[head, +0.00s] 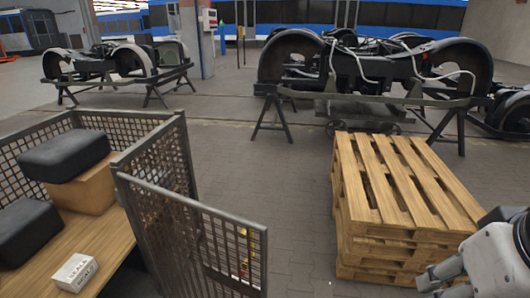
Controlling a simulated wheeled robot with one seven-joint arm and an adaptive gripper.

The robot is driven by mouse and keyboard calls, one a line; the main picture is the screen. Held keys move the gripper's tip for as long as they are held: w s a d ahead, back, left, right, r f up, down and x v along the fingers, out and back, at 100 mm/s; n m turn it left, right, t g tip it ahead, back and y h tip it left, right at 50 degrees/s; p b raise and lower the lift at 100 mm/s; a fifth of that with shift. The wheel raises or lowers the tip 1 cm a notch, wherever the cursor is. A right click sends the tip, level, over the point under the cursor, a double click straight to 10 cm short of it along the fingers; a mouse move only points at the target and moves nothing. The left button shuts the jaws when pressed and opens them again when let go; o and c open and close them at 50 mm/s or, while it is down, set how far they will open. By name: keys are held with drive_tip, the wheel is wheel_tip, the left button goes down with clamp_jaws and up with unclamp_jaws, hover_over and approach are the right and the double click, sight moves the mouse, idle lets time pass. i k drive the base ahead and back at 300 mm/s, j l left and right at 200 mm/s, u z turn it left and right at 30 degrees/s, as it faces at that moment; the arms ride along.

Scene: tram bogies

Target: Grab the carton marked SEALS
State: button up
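A small white carton (75,272) lies on a wooden board (68,240) inside a mesh-walled cage at the lower left of the head view. Dark lettering on it is small but looks like SEALS. My gripper (432,282) shows at the lower right edge, partly cut off by the frame, far to the right of the carton. I cannot make out whether its fingers are open or shut. I see nothing held in it.
A brown box (83,190) with a black case (64,153) on top and another dark case (27,232) share the board. A mesh gate (190,235) stands right of them. Stacked pallets (400,185) stand near my arm. Bogies on trestles stand behind. Floor between gate and pallets is clear.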

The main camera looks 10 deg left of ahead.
sight(78, 269)
drive_tip(key=u, duration=1.6)
drive_tip(key=j+u, duration=0.25)
drive_tip(key=j, duration=0.2)
drive_tip(key=i+j+u, duration=0.3)
drive_tip(key=j+u, duration=0.25)
drive_tip(key=j, duration=0.25)
drive_tip(key=i+j+u, duration=0.55)
drive_tip(key=i+j, duration=0.2)
drive_tip(key=i, duration=0.15)
drive_tip(key=i+j+u, duration=0.1)
drive_tip(key=i+j, duration=0.35)
drive_tip(key=i, duration=0.3)
drive_tip(key=i+z, duration=0.1)
drive_tip(key=i, duration=1.35)
drive_tip(key=i+z, duration=0.15)
drive_tip(key=i, duration=0.6)
drive_tip(key=i+j+z, duration=0.1)
drive_tip(key=i, duration=0.65)
drive_tip(key=i+j+z, duration=0.1)
drive_tip(key=i, duration=0.6)
drive_tip(key=i+l+z, duration=0.1)
drive_tip(key=i+z, duration=0.25)
drive_tip(key=z, duration=0.15)
drive_tip(key=i+z, duration=0.5)
drive_tip(key=i+j+z, duration=0.2)
drive_tip(key=z, duration=0.3)
drive_tip(key=i+l+z, duration=0.15)
drive_tip(key=i+z, duration=1)
drive_tip(key=i, duration=1.85)
